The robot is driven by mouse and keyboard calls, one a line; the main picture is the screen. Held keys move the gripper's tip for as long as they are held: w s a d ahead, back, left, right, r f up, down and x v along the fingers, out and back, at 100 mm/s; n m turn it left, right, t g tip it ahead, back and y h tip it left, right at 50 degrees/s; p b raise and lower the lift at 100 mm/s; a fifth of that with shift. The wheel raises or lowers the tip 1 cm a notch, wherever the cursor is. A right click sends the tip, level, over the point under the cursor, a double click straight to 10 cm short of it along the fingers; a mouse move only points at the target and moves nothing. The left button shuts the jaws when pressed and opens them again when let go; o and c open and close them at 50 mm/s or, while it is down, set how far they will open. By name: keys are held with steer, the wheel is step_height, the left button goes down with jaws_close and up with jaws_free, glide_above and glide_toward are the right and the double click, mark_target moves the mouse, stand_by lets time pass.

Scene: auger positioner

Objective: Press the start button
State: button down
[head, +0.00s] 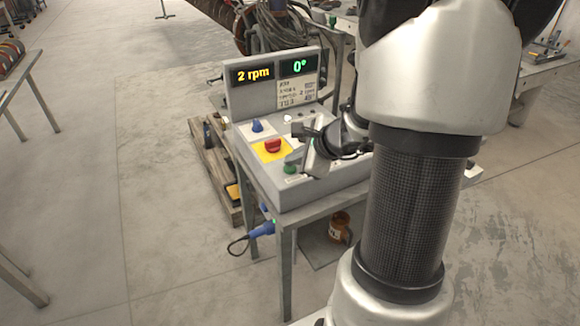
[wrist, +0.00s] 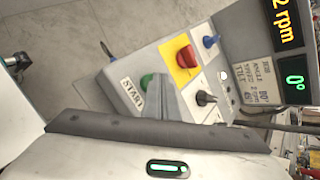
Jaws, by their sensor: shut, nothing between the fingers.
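The grey control box (head: 318,190) stands on a small metal table. Its green start button (head: 291,168) sits at the near left corner of the panel, and it also shows in the wrist view (wrist: 147,82) beside a label reading START (wrist: 131,96). My gripper (head: 308,168) is shut and empty, just right of the green button in the head view. In the wrist view its fingers (wrist: 163,88) partly overlap the button's right side. I cannot tell whether they touch it.
A red emergency knob (head: 272,146) on a yellow plate and a blue knob (head: 257,125) stand behind the green button. A black knob (wrist: 205,98) is close by. The displays (head: 276,70) read 2 rpm and 0°. A wooden pallet (head: 216,165) lies left of the table.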

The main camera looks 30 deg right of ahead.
mark_target(293, 169)
steer(key=shift+f, duration=0.2)
steer(key=shift+r, duration=0.15)
stand_by(0.3)
steer(key=shift+r+p, duration=0.55)
steer(key=shift+r, duration=0.25)
step_height(293, 169, up, 5)
steer(key=p, duration=0.4)
stand_by(0.3)
